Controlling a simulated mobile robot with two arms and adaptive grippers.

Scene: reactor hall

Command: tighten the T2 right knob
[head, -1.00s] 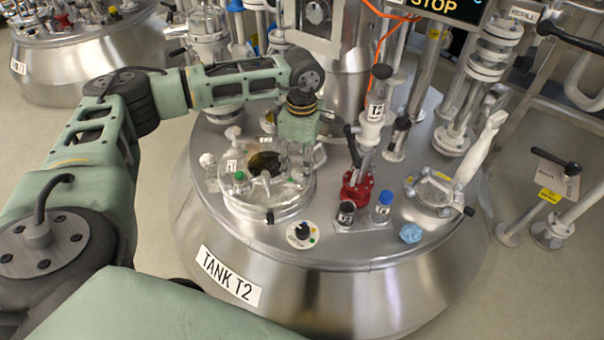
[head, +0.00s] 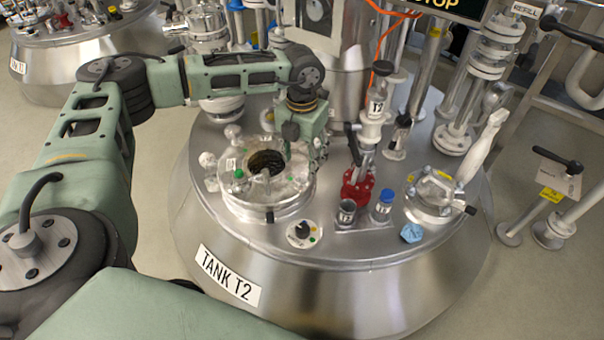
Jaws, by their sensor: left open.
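Tank T2 (head: 345,290) is a steel vessel with a "TANK T2" label on its front. On its top left is a round clear-rimmed port (head: 240,205) with a dark opening (head: 266,163). A pale knob (head: 207,160) stands at the port's left and another (head: 233,132) at its back left. My left gripper (head: 316,158) is open and points down at the port's right edge. It covers that edge, so a knob there is hidden and I cannot tell whether the fingers touch one. My right gripper is not in view.
Right of the port stand a red-based valve labelled T2 (head: 357,190), a small grey cup (head: 346,212) and a blue-capped vial (head: 384,205). A dial (head: 303,233) and blue cloth (head: 411,233) are in front. A clamped hatch (head: 430,200) is further right.

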